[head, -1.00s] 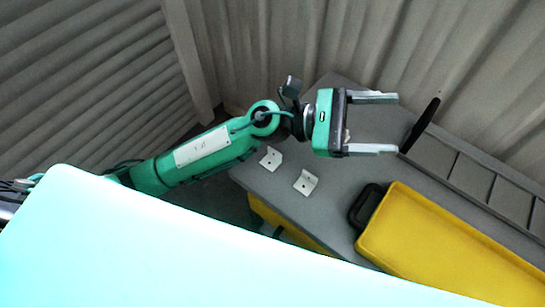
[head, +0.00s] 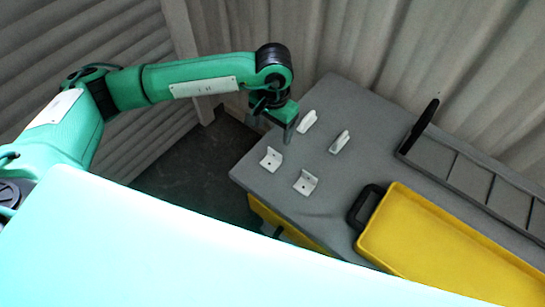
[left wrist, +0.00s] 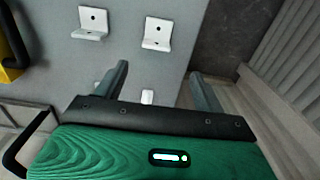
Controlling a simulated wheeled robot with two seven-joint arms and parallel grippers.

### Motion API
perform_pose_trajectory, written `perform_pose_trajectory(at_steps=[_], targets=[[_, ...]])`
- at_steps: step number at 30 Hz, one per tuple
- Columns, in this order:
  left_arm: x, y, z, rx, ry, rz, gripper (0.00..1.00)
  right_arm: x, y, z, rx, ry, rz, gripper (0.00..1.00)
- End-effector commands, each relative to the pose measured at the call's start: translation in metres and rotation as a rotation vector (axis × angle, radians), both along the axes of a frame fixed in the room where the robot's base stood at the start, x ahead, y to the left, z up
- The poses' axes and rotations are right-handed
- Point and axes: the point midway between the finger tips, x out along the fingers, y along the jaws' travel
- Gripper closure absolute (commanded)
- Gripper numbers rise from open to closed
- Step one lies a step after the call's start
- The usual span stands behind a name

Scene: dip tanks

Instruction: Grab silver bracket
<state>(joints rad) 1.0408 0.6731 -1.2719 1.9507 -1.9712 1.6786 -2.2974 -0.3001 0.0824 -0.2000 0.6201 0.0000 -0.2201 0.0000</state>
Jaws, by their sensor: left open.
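Several silver-white L-shaped brackets stand on the grey table (head: 335,95). In the head view one is at the near left (head: 271,160), one nearer the front (head: 306,183), one at the back (head: 307,121) and one right of that (head: 340,142). My left gripper (head: 274,122) points down by the table's left edge, beside the back and near-left brackets, its jaws open and empty. In the left wrist view its fingers (left wrist: 160,72) are spread, with two brackets (left wrist: 157,33) (left wrist: 92,22) beyond the fingertips and a small bracket (left wrist: 147,97) partly hidden by the gripper body. My right gripper is not in view.
A yellow tray (head: 440,240) with a black handle (head: 364,207) lies on the table at right. A grey divided tank (head: 468,172) with a black upright handle (head: 424,118) runs along the back right. Corrugated walls stand close behind. The table's middle is clear.

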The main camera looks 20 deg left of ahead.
Motion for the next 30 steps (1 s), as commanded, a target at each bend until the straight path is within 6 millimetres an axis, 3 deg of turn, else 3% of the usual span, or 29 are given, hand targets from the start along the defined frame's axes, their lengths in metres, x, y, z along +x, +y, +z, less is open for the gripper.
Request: perform_pose_trajectory(at_steps=[9, 16, 22, 30], targets=[[-0.002, -0.001, -0.055, -0.004, 0.005, 0.002, 0.29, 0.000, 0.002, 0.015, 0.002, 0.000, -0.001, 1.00], [-0.002, -0.003, -0.068, -0.005, 0.004, 0.001, 0.29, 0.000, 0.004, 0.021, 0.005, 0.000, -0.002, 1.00], [-0.004, -0.007, -0.093, -0.006, 0.005, 0.003, 0.29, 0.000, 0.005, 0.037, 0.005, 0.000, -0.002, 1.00], [-0.002, -0.006, -0.115, -0.006, 0.001, 0.002, 0.29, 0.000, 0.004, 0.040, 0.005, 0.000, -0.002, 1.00]])
